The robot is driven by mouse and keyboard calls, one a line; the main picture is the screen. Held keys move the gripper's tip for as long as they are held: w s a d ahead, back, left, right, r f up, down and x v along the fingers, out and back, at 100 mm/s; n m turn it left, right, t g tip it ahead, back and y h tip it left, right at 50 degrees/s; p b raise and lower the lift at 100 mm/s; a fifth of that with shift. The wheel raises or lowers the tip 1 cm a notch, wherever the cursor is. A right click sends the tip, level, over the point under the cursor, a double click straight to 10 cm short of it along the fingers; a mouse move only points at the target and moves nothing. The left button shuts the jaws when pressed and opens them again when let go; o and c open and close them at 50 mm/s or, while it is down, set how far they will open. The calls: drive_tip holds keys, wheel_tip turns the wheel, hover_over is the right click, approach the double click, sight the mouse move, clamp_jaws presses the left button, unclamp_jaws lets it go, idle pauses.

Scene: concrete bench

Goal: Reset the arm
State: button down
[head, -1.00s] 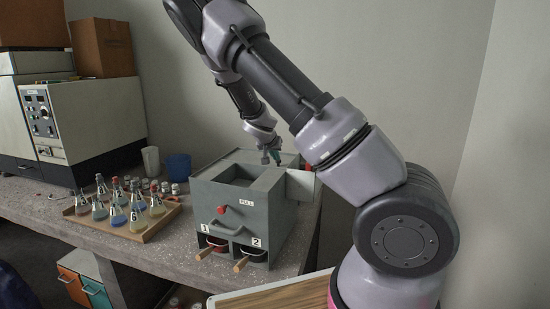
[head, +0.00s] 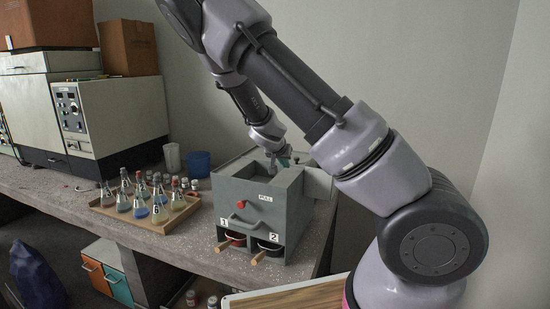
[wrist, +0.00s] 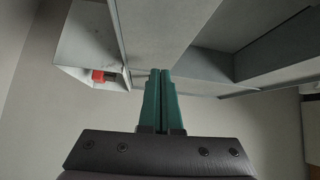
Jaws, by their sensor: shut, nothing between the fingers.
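My gripper (head: 277,166) is over the back part of the grey box on the bench, beside its open top; contact cannot be told in the head view. In the wrist view, its two green fingers (wrist: 160,80) are together with nothing between them. Grey panels of the box (wrist: 170,30) lie beyond the fingertips, with a red part (wrist: 103,76) in a pale recess to the left. The grey box (head: 243,217) has a red knob, a handle, a PULL label and two numbered slots holding wooden-handled pans.
A wooden tray (head: 128,222) of flasks stands left of the box. Behind it are a white cup (head: 172,156) and a blue cup (head: 199,164). A large instrument (head: 108,115) fills the bench's left end. A wood-topped surface (head: 290,300) is at the front.

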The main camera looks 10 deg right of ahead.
drive_tip(key=s, duration=0.1)
drive_tip(key=s+d+r+m+g+y, duration=0.1)
drive_tip(key=s, duration=0.1)
drive_tip(key=s+d+r+g+y, duration=0.1)
drive_tip(key=s, duration=0.1)
drive_tip(key=shift+s+r+m, duration=0.15)
drive_tip(key=shift+s+m, duration=0.1)
drive_tip(key=shift+m, duration=0.05)
drive_tip(key=s+a+r+n+t+y, duration=0.1)
drive_tip(key=s+r+n+y, duration=0.2)
drive_tip(key=s+r, duration=2.1)
drive_tip(key=shift+s+a+r+n+y, duration=0.3)
drive_tip(key=shift+s+a+y, duration=0.1)
drive_tip(key=shift+s+y, duration=0.7)
